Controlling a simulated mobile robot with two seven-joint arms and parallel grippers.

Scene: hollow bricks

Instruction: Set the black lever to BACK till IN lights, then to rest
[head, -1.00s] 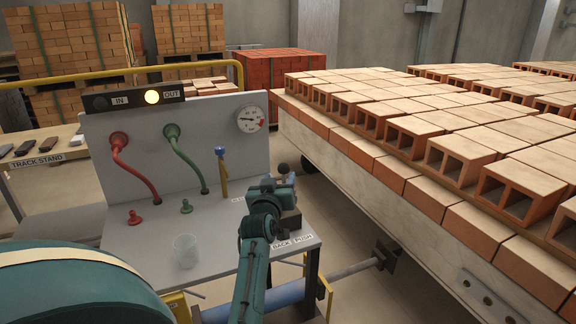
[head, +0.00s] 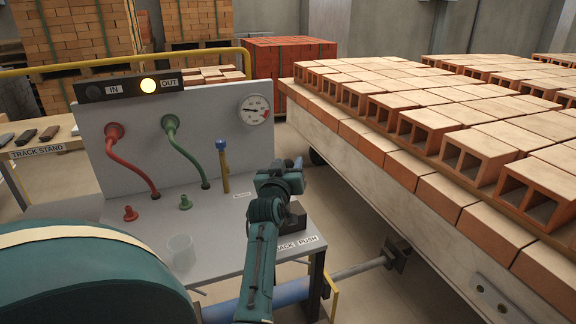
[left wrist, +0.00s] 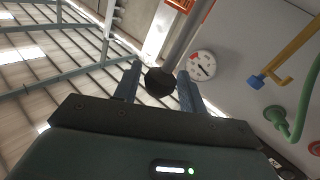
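The black lever's round knob (left wrist: 160,81) sits between the fingertips of my left gripper (left wrist: 158,82) in the left wrist view, its grey shaft running up from it. Small gaps show beside the knob, so the fingers look open around it, not clamped. In the head view my left gripper (head: 293,166) is above the right end of the control desk and hides most of the lever, so its setting cannot be read. The BACK and PUSH labels (head: 297,245) are partly covered by my arm. My right gripper is not in view.
The desk (head: 215,235) carries red and green hoses, a yellow handle with blue top (head: 223,165), a clear cup (head: 181,252) and a pressure gauge (head: 255,110). A long cart of hollow bricks (head: 400,165) stands close on the right. Brick stacks stand behind.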

